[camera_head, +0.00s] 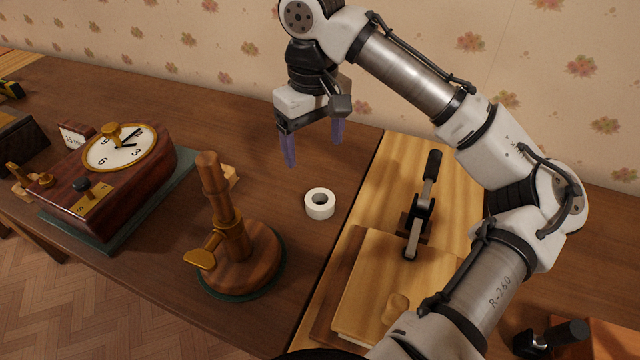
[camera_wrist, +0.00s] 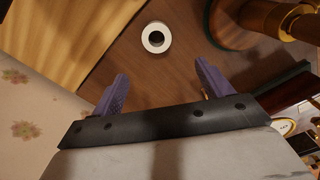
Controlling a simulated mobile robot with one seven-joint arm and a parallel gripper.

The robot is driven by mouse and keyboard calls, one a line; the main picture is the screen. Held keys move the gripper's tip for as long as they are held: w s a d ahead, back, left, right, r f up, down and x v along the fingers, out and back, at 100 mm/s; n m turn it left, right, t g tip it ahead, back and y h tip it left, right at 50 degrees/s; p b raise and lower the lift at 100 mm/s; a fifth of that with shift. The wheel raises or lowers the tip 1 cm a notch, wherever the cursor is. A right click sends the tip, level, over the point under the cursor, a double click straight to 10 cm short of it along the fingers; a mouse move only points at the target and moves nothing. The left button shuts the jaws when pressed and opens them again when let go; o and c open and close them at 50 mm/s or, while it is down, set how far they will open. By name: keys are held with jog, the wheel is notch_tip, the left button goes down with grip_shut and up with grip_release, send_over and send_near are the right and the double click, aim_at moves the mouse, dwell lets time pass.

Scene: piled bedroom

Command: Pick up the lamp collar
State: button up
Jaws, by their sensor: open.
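A wooden lamp stand (camera_head: 243,268) with a round base and upright post stands on the table. A brass collar (camera_head: 232,242) with a flat winged key sits around its post; brass also shows at the upper right of the wrist view (camera_wrist: 268,17). A small white ring (camera_head: 320,204) lies flat on the table right of the stand; it also shows in the wrist view (camera_wrist: 156,38). My gripper (camera_head: 313,151) is open and empty, raised above the table behind the ring and apart from both. Its purple fingers show in the wrist view (camera_wrist: 161,70).
A wooden clock box (camera_head: 115,190) on a green mat stands left of the stand. A light wooden board (camera_head: 375,285) with a black-handled toggle clamp (camera_head: 424,205) lies to the right. The patterned wall is close behind my arm. Table around the ring is clear.

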send_over(320, 197)
jog(key=s, duration=0.2)
jog(key=f, duration=0.5)
jog(key=a+f, duration=0.1)
jog(key=f, duration=0.2)
jog(key=shift+w+f+b, duration=0.2)
jog(key=shift+w+b, duration=0.05)
jog(key=shift+b, duration=0.1)
jog(key=shift+s+d+f, duration=0.1)
jog(key=shift+d+f, duration=0.15)
jog(key=shift+f, duration=1.1)
jog(key=shift+d+f, duration=0.2)
jog(key=shift+f, duration=1.15)
jog(key=shift+c, duration=0.5)
jog(key=c, duration=1)
